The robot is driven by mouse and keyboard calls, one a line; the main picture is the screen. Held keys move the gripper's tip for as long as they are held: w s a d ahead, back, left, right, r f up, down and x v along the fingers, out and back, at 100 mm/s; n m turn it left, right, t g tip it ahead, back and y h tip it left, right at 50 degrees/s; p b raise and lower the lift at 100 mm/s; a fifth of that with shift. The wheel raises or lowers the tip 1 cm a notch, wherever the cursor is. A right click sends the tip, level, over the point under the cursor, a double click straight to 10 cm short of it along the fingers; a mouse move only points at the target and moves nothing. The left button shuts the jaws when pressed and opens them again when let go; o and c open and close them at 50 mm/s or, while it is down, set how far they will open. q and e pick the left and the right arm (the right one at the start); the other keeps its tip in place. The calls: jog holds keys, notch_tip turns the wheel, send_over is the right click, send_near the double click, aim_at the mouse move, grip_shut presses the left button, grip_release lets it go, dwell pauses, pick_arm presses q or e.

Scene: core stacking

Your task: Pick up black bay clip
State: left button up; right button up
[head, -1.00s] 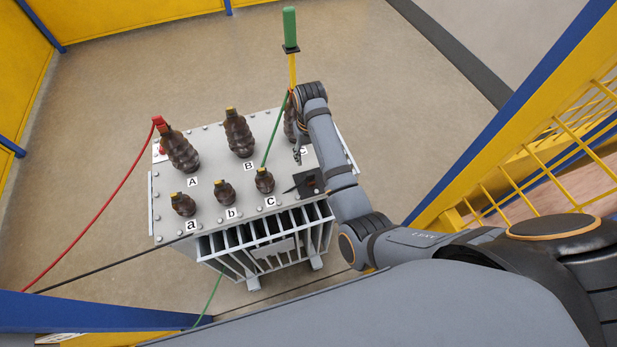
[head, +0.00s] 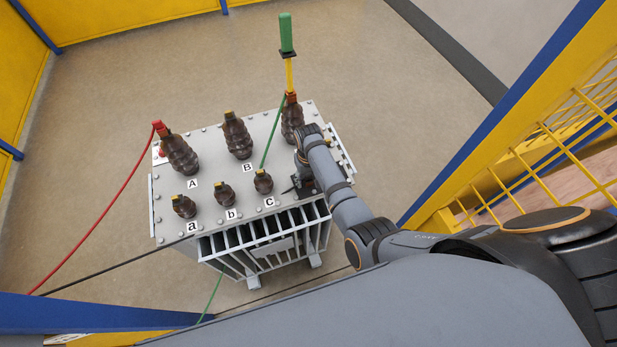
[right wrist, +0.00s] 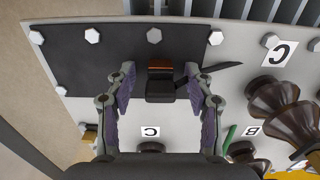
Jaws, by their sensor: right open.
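The black bay clip (right wrist: 160,88) is a small black block with an orange-brown strip, lying on a dark flat pad (right wrist: 85,62) on top of the transformer. In the right wrist view it sits between the two fingers of my right gripper (right wrist: 160,76), which is open, with a gap on each side. In the head view the right gripper (head: 302,172) points down over the pad, and its wrist hides most of the clip. A thin black piece (head: 289,190) sticks out to the left there. My left gripper is not in view.
The grey transformer top (head: 215,195) carries brown bushings labelled A, B, C and a, b, c. A green-handled yellow stick (head: 287,40) stands on large bushing C (head: 292,118). A red cable (head: 95,225), a black cable and a green cable run nearby. A yellow mesh fence stands right.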

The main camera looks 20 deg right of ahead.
grip_shut()
jog(key=shift+r, duration=0.1)
dwell(0.3)
